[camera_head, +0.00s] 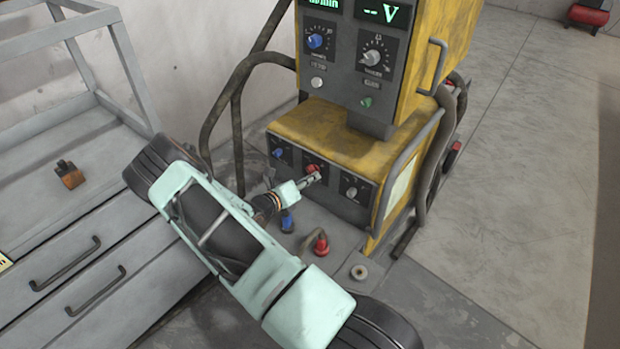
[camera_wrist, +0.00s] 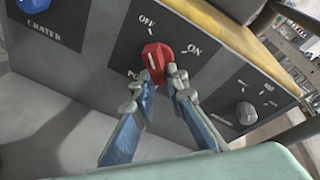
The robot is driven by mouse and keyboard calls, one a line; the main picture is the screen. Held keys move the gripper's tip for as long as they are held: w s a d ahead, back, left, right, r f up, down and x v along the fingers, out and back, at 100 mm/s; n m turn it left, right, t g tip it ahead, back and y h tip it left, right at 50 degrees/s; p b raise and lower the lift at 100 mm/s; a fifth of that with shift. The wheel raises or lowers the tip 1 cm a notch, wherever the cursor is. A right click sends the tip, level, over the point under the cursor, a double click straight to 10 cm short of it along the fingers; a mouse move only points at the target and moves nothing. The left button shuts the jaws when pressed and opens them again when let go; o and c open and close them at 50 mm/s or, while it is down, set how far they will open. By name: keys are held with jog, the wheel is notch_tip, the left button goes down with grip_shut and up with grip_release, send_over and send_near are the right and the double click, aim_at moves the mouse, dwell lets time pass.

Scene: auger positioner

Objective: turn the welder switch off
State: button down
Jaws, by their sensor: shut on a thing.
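The welder's switch is a red knob (camera_wrist: 155,56) on a dark panel, with OFF printed above it, ON to its upper right, and a partly hidden POWER label below. Its pale mark looks to lie nearer the OFF side, but the exact angle is hard to read. My gripper (camera_wrist: 160,76) is shut on the knob, with one finger on each side of its lower part. In the head view the red knob (camera_head: 311,168) is the middle control on the yellow welder's (camera_head: 340,130) lower panel, partly hidden by my gripper (camera_head: 312,180).
A blue knob (camera_head: 279,153) sits left of the switch and a grey knob (camera_head: 351,191) right of it. Blue (camera_head: 287,222) and red (camera_head: 321,245) connectors stand below the panel. Thick cables (camera_head: 232,100) hang at the welder's left. A grey drawer cabinet (camera_head: 80,250) stands at left.

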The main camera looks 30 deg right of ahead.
dwell(0.4)
jog(key=c, duration=1.9)
grip_release()
jog(key=shift+c, duration=0.2)
jog(key=shift+a, duration=0.15)
jog(key=v, duration=1.2)
